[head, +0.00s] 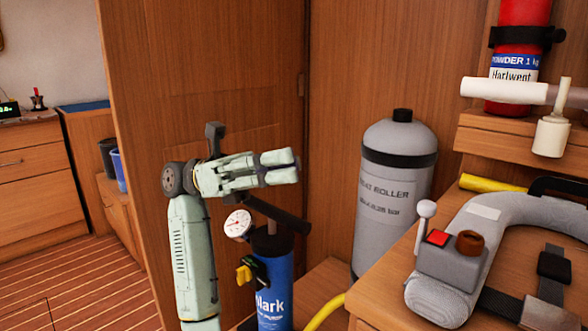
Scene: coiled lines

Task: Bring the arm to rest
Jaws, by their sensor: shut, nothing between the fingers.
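My gripper (279,165) shows in the head view at the end of my pale green arm. It is shut and empty, with its fingers pointing right. It is in the air in front of the wooden panels, above a blue cylinder pump (275,284) with a black handle. A round white gauge (238,224) shows beside the pump's top, just below my wrist. From this one view I cannot tell how far the gripper is from the handle.
A grey tank (393,190) stands right of my gripper. A grey inflatable collar (445,275) lies on the wooden bench at the right. A red extinguisher (520,45) hangs above it. A yellow hose (325,313) runs low in front. Striped floor (85,280) is clear at left.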

